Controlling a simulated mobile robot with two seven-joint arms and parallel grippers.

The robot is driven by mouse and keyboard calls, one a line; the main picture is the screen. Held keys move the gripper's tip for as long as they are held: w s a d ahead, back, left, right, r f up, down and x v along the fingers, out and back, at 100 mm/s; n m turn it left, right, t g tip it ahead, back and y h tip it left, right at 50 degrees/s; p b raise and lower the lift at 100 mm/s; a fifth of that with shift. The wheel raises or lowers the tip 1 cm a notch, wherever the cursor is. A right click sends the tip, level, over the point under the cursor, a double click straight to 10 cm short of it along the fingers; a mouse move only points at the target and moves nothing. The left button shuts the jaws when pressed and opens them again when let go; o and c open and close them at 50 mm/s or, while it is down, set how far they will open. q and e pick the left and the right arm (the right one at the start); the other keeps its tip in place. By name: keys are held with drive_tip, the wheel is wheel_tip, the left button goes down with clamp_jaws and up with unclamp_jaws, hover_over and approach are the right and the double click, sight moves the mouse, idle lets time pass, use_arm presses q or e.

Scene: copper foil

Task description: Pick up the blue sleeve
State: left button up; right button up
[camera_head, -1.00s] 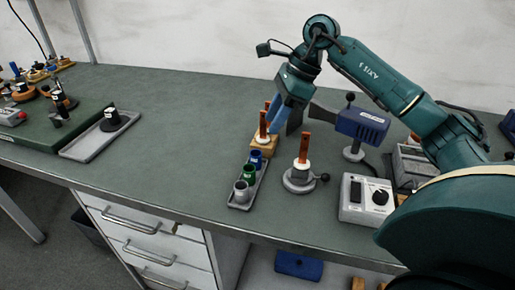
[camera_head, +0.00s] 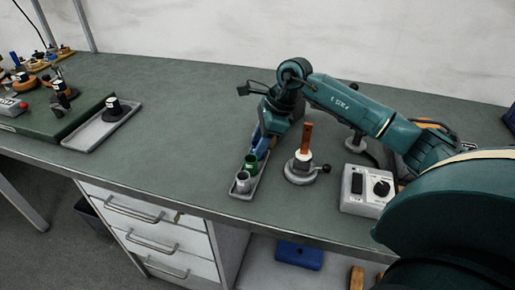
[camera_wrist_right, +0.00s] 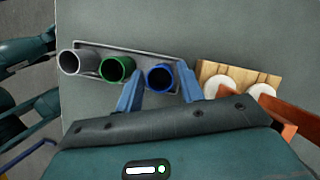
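The blue sleeve (camera_wrist_right: 160,77) stands upright in a small grey tray (camera_wrist_right: 92,47), in a row with a green sleeve (camera_wrist_right: 116,68) and a grey sleeve (camera_wrist_right: 70,62). My right gripper (camera_wrist_right: 158,88) is open, with one blue finger on each side of the blue sleeve in the wrist view. I cannot tell whether the fingers touch it. In the head view my right gripper (camera_head: 258,146) is low over the far end of the tray and hides the blue sleeve. The green sleeve (camera_head: 251,162) and grey sleeve (camera_head: 243,181) show in front. My left gripper is not in view.
A wooden block (camera_wrist_right: 240,76) with white discs and copper-coloured strips is close beside the gripper. A round grey stand (camera_head: 300,170) with an upright copper strip is right of the tray. A grey control box (camera_head: 367,190) stands farther right.

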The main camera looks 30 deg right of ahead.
drive_tip(key=shift+w+a+f, duration=0.1)
drive_tip(key=shift+a+f, duration=0.05)
drive_tip(key=shift+f, duration=0.35)
